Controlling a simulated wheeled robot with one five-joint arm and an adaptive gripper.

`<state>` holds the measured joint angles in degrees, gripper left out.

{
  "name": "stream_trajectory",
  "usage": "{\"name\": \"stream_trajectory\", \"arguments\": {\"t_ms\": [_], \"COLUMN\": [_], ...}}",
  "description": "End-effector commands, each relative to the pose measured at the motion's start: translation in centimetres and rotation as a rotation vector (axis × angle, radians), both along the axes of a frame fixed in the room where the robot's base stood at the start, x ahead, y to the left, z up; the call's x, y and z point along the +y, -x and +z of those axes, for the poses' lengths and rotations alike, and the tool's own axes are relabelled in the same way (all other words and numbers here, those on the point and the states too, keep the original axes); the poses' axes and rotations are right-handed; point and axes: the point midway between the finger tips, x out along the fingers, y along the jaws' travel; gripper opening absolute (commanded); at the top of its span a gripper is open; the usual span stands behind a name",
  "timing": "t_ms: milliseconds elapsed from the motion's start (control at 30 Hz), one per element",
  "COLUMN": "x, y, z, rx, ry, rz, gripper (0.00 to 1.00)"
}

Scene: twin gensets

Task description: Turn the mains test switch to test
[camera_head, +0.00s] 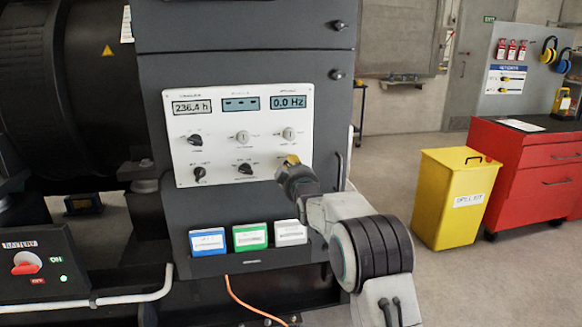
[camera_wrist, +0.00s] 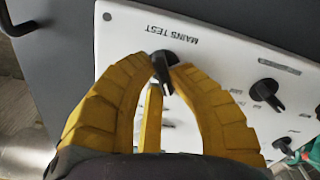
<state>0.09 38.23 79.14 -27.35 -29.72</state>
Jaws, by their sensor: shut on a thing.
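The white control panel (camera_head: 220,155) is on the dark cabinet. The mains test switch is a black knob (camera_wrist: 163,72) with a pointer, beside the printed label MAINS TEST (camera_wrist: 168,28), which reads upside down in the wrist view. My gripper (camera_wrist: 165,68) has yellow ribbed fingers, shut on this knob, one on each side. The pointer runs down between the fingers in the wrist view. In the head view my gripper (camera_head: 289,162) is at the panel's lower right and hides the switch. The test position mark cannot be read.
A neighbouring black knob (camera_wrist: 267,93) is close to the right finger in the wrist view. Blue, green and grey boxes (camera_head: 249,237) sit on a ledge below the panel. A yellow bin (camera_head: 452,205) and red cabinet (camera_head: 520,170) stand right, with open floor before them.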

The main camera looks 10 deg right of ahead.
Motion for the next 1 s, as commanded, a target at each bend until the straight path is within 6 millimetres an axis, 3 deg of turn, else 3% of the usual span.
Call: {"name": "stream_trajectory", "arguments": {"t_ms": [367,1000], "x": [-0.07,-0.27], "y": [0.0,-0.01], "z": [-0.48,-0.42], "rx": [-0.004,-0.006], "ry": [-0.173,-0.758], "rz": [0.0,-0.002], "gripper": [0.0,0.0]}}
